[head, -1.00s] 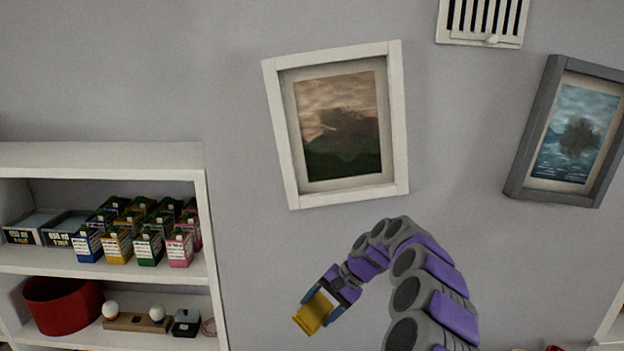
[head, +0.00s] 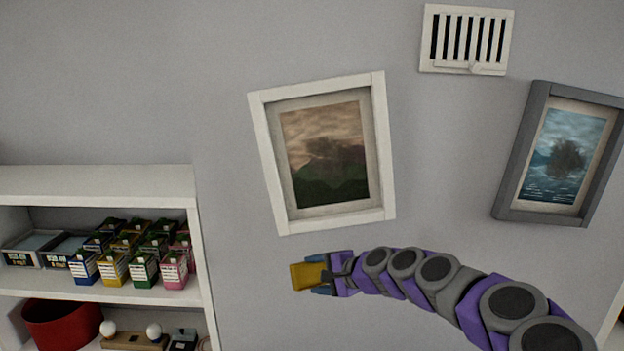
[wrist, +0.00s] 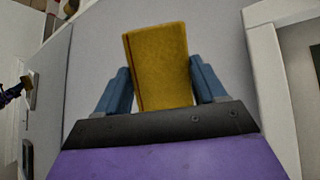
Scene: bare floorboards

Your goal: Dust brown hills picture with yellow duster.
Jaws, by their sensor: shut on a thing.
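The brown hills picture (head: 325,155) hangs on the grey wall in a white frame, a little tilted, with brown sky over dark green hills. My gripper (head: 318,275) is just below the frame's lower edge, pointing left. It is shut on the yellow duster (head: 304,276), a small yellow block that extends past the fingertips. In the wrist view the duster (wrist: 158,66) stands between the two blue fingers of my gripper (wrist: 160,88). The duster appears below the picture's frame in the head view; I cannot tell its distance from the wall.
A blue tree picture (head: 563,155) in a grey frame hangs at the right. A white vent (head: 466,40) is above. A white shelf (head: 95,182) at the left holds several small cartons (head: 143,270) and a red bin (head: 62,325). The wall between shelf and pictures is bare.

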